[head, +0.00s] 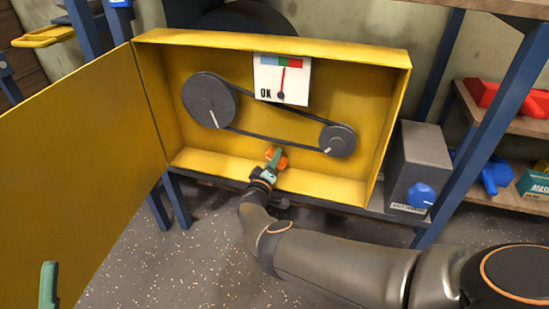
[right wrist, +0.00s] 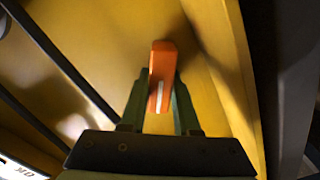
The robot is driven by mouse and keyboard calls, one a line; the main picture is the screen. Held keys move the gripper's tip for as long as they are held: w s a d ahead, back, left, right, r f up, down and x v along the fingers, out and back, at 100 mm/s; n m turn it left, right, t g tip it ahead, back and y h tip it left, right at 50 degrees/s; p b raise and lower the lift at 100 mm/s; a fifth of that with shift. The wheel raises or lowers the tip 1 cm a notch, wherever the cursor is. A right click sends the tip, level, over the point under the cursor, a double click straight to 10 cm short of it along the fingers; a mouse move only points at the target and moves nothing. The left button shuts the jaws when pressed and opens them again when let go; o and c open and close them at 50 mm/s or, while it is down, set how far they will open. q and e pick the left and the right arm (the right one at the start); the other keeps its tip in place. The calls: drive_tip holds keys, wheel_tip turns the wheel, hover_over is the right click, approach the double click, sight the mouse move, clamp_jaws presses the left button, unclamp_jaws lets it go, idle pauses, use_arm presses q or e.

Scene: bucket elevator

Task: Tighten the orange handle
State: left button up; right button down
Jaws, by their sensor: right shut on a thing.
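The orange handle (head: 282,162) is low inside the open yellow box (head: 280,180). My right gripper (head: 272,158) reaches in from below and is shut on it. In the right wrist view, the orange handle (right wrist: 162,75), with a white stripe, sits between the two green fingers (right wrist: 158,108). A gauge (head: 283,79) marked "OK" has its red needle pointing nearly straight up, close to the red band. One green finger of my left gripper (head: 48,285) shows at the lower left; its opening is not visible.
A belt runs between a large pulley (head: 209,100) and a small one (head: 338,140) above the handle. The box door (head: 80,170) stands open to the left. A grey unit with a blue knob (head: 421,195) sits right of the box, beside a blue post (head: 490,120).

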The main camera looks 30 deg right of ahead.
drive_tip(key=n, duration=0.3)
drive_tip(key=shift+f, duration=0.1)
drive_tip(key=shift+f+n, duration=0.1)
drive_tip(key=shift+n, duration=1.9)
drive_tip(key=c, duration=0.6)
unclamp_jaws()
drive_tip(key=shift+c, duration=0.2)
